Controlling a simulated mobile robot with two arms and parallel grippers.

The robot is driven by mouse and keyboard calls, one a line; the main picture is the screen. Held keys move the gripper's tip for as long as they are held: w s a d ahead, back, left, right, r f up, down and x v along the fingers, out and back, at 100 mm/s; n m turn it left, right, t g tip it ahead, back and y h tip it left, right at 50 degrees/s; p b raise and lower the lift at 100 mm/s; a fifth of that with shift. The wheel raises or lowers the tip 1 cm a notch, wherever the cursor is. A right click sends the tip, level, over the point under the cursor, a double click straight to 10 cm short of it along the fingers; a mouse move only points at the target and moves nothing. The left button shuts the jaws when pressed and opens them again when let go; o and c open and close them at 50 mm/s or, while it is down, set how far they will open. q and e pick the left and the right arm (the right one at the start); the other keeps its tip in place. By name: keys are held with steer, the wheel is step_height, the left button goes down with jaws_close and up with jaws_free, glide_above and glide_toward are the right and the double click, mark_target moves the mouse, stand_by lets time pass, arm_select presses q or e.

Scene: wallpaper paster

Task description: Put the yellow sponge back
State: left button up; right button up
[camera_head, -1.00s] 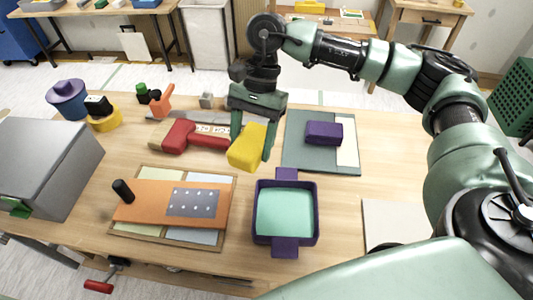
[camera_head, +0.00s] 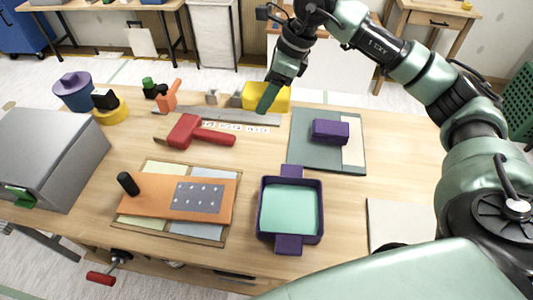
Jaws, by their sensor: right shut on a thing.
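The yellow sponge (camera_head: 279,97) is a yellow block at the back edge of the wooden table, behind the metal ruler and left of the green mat. My right gripper (camera_head: 268,98) reaches down from the upper right and is shut on the sponge. One green finger shows in front of the sponge; the other is hidden. I cannot tell whether the sponge touches the table. My left gripper is not in view.
A metal ruler (camera_head: 215,115) and a red-handled tool (camera_head: 190,133) lie left of the sponge. A purple block (camera_head: 330,131) sits on a green mat (camera_head: 309,158). A purple tray (camera_head: 322,213), an orange board (camera_head: 155,201) and a grey box (camera_head: 45,150) stand nearer.

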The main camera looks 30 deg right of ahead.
mark_target(262, 155)
step_height(262, 155, down, 19)
steer(key=shift+f+p, duration=0.1)
steer(key=shift+p, duration=0.8)
steer(key=shift+f+b, duration=0.3)
steer(key=shift+f, duration=0.1)
steer(key=o, duration=1.4)
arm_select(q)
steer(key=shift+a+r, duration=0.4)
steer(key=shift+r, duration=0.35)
arm_select(e)
steer(key=shift+r, duration=0.1)
steer(key=shift+r+p, duration=0.15)
steer(key=shift+p, duration=0.2)
steer(key=shift+d+r, duration=0.2)
steer(key=shift+r, duration=0.05)
arm_select(q)
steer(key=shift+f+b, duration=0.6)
steer(key=shift+b, duration=0.25)
arm_select(e)
steer(key=v, duration=0.7)
steer(key=shift+s+a, duration=0.25)
steer(key=shift+s, duration=0.05)
